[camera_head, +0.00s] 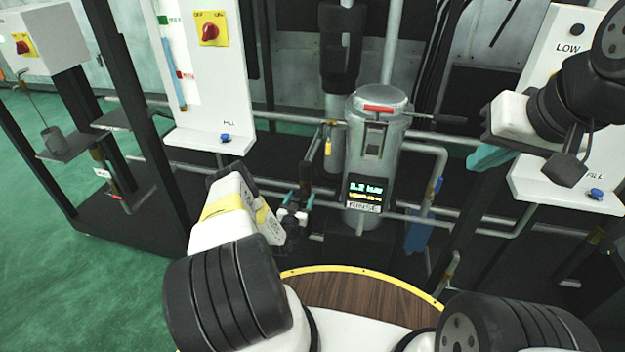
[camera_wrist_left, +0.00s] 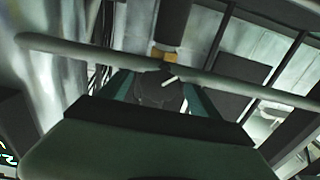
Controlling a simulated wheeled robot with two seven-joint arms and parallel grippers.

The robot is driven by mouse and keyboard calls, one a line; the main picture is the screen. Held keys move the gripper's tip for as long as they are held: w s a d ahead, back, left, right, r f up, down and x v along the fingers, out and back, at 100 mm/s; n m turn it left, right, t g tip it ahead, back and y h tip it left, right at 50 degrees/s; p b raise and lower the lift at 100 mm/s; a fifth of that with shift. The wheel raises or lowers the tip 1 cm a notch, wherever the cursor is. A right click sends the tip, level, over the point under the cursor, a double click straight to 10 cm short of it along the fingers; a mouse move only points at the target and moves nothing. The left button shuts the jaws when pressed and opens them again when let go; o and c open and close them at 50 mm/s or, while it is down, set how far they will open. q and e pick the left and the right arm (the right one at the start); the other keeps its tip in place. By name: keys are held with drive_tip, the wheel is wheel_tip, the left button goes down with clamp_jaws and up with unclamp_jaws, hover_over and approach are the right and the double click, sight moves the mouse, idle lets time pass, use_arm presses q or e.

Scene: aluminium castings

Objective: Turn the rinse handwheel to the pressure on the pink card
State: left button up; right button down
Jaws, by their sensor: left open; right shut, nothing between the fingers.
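The rinse display (camera_head: 366,190) on the grey cylinder shows a green reading that looks like 2.2 bar, above a RINSE label (camera_head: 364,207). My left gripper (camera_head: 294,214) is at the pipework left of the display, pointing away from me. In the left wrist view its teal fingers (camera_wrist_left: 160,98) are open on either side of a dark rounded part (camera_wrist_left: 158,88), which looks like the handwheel. Contact cannot be told. In the head view the wheel is mostly hidden by my gripper. My right gripper (camera_head: 488,157) is shut and empty at the right. I cannot make out a pink card.
The grey cylinder (camera_head: 388,140) with a red-marked top stands behind the pipes. White panels stand left (camera_head: 208,80) and right (camera_head: 552,185), each with a blue knob below. A horizontal pipe (camera_wrist_left: 90,52) crosses close above my left fingers. A round wooden top (camera_head: 355,292) is in front.

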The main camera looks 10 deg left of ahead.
use_arm(q)
drive_tip(key=c, duration=1.4)
drive_tip(key=shift+n, duration=0.4)
drive_tip(key=n, duration=0.3)
drive_tip(key=shift+a+n, duration=0.1)
drive_tip(key=shift+n, duration=1.9)
drive_tip(key=o, duration=1.4)
